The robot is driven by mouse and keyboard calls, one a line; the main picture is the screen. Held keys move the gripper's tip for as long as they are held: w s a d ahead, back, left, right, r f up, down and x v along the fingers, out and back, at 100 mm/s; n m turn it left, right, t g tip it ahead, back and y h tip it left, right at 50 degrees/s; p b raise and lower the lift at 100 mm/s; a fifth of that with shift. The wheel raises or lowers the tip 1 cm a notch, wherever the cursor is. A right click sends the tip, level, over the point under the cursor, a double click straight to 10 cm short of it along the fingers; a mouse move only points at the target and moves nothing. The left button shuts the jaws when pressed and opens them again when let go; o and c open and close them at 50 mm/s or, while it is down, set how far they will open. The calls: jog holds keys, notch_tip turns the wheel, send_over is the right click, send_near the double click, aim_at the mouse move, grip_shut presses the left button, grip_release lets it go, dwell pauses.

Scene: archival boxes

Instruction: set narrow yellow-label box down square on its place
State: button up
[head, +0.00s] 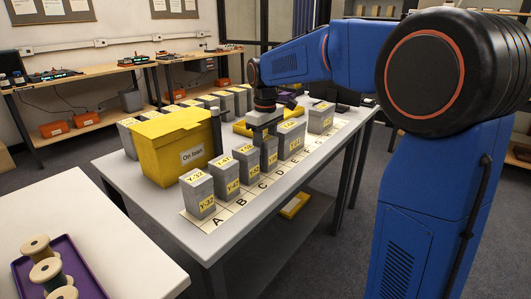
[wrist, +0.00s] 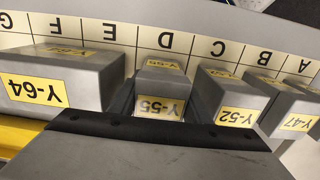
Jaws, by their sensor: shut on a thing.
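The narrow grey box with yellow Y-55 labels (wrist: 160,65) is between my gripper's fingers at the letter D in the wrist view. In the head view the box (head: 269,152) stands in the row, partly hidden below my gripper (head: 266,132). My gripper is shut on it from above. The lettered strip (head: 235,208) runs along the table's front edge. The box looks upright and roughly in line with its neighbours. I cannot tell whether its base touches the strip.
Box Y-64 (wrist: 60,75) and box Y-52 (wrist: 232,98) stand close on either side. Boxes Y-47 (head: 228,176) and Y-32 (head: 198,194) are further along. The yellow "On loan" box (head: 170,150) and several grey boxes stand behind.

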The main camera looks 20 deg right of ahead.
jog(key=o, duration=1.2)
notch_tip(320, 180, up, 11)
jog(key=shift+r, duration=0.6)
jog(key=shift+s, duration=0.1)
jog(key=s+d+f+m+t, duration=0.1)
jog(key=s+d+f+m, duration=0.1)
jog(key=s+f, duration=0.4)
jog(key=s+d+f+m+t, duration=0.2)
jog(key=s+f, duration=0.5)
jog(key=s, duration=0.9)
jog(key=s+d+f+m+t, duration=0.1)
jog(key=s+d+f+m, duration=0.2)
jog(key=s+f, duration=0.3)
jog(key=s, duration=0.5)
jog(key=shift+f+t, duration=0.25)
jog(key=shift+t, duration=0.15)
